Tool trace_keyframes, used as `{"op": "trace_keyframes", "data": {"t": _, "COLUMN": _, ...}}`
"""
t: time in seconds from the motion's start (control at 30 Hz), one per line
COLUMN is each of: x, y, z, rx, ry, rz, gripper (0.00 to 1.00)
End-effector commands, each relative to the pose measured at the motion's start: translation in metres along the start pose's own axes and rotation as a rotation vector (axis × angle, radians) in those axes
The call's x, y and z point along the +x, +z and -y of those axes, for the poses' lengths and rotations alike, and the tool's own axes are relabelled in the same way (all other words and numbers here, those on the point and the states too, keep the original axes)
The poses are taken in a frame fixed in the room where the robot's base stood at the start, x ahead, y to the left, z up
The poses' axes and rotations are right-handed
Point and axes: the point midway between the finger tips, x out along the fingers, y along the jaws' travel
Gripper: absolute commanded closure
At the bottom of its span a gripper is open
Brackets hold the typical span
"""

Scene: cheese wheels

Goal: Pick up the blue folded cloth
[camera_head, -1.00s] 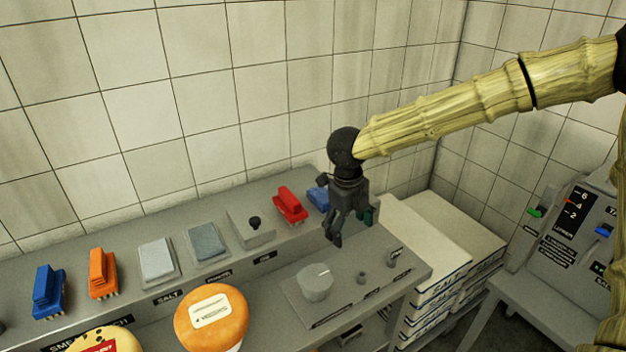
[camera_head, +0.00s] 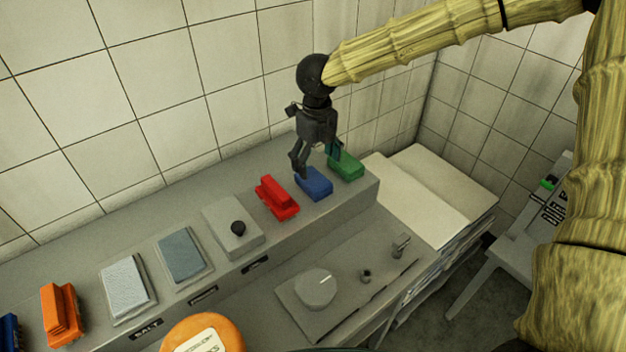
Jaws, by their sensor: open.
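One finger is near the left end of the blue cloth and the other is close to the green cloth. Whether a finger touches either cloth I cannot tell. The gripper is open and nothing is between its fingers.
The tiled wall (camera_head: 160,110) rises behind the shelf. White stacked sacks (camera_head: 425,200) stand to the right.

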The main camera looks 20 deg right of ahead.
Motion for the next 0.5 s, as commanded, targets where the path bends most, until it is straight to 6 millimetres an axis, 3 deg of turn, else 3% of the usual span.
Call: {"op": "trace_keyframes", "data": {"t": 0.5, "x": 0.053, "y": 0.003, "z": -0.002, "rx": 0.0, "ry": 0.002, "rz": -0.01, "gripper": 0.2}}
